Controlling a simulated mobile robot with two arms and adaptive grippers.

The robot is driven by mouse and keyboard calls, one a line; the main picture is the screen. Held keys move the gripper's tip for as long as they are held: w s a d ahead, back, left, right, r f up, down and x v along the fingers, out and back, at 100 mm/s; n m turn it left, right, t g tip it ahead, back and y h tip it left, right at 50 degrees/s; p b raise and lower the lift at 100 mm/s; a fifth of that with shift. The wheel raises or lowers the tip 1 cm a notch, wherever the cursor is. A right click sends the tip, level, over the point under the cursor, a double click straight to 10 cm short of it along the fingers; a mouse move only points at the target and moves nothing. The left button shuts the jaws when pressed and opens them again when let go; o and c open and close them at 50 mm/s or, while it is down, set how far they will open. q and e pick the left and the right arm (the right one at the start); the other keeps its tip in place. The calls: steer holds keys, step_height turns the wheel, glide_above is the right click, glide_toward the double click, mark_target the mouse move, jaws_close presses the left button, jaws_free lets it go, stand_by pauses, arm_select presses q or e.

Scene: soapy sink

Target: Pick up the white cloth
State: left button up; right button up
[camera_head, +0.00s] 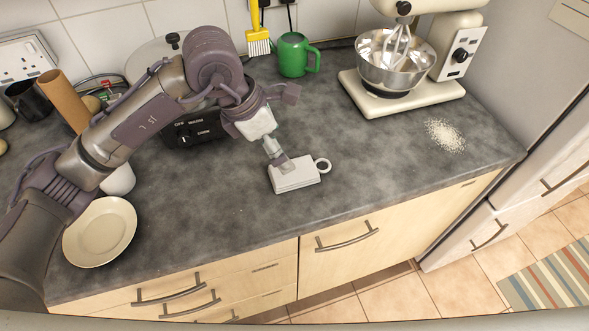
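A small white rectangular block-like thing (296,178) lies on the grey counter near its front edge. It may be the white cloth folded up, but it looks stiff, and I cannot tell. The other finger points right, above the counter. Nothing shows between the fingers. My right gripper is out of view.
A cream plate (99,232) is at the front left. A black-fronted cooker (196,131) stands behind my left arm. A green mug (293,55), a yellow brush (257,30) and a stand mixer (440,45) are at the back. White crumbs (444,135) lie right. The counter's middle right is clear.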

mark_target(297, 170)
arm_select(q)
steer(key=x, duration=0.3)
steer(key=shift+f, duration=0.2)
steer(key=shift+d+f+p, duration=0.2)
steer(key=shift+f+p, duration=0.35)
steer(key=x, duration=0.2)
steer(key=p+x, duration=0.1)
steer(key=shift+a+f, duration=0.15)
steer(key=shift+f, duration=0.2)
steer(key=shift+w+f, duration=0.15)
steer(key=shift+f, duration=0.25)
steer(key=shift+f+b, duration=0.2)
steer(key=shift+b, duration=0.25)
steer(key=shift+c, duration=0.3)
steer(key=c, duration=1.1)
